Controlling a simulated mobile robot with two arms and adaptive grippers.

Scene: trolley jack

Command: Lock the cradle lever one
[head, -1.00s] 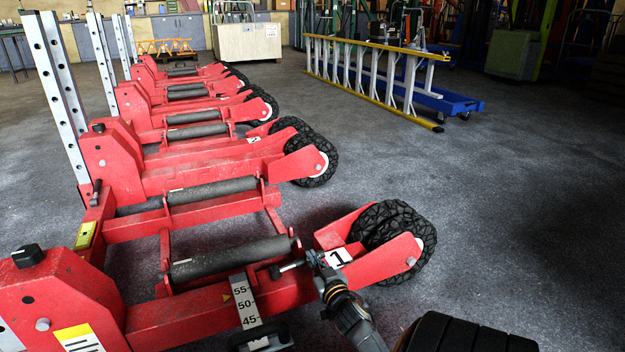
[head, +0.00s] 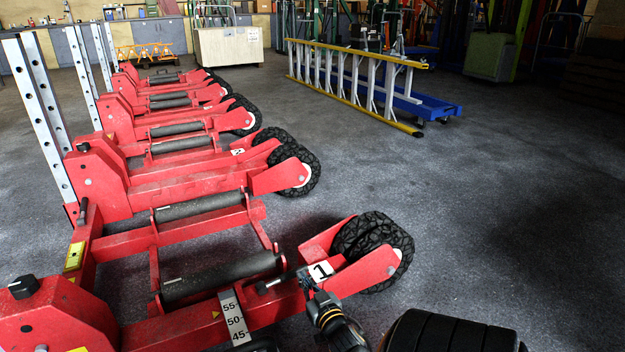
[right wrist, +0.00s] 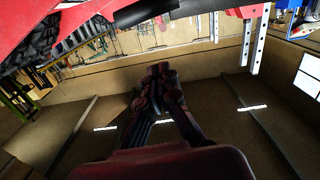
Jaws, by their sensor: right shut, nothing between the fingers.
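The nearest red trolley jack cradle, marked "1" (head: 320,271), lies at the lower left of the head view. Its cradle lever, a short bar with a dark grip (head: 268,286), sits beside the "1" label, at the near end of the dark roller (head: 222,277). My right gripper (head: 306,279) is shut and empty, with its tips close to the right end of the lever; I cannot tell if they touch. Its closed fingers (right wrist: 160,76) show in the right wrist view, where the lever cannot be made out. My left gripper is not in view.
Several more red cradles with upright perforated posts stand in a row behind. A black wheel pair (head: 372,250) is on cradle one's right end. The floor (head: 470,220) to the right is clear.

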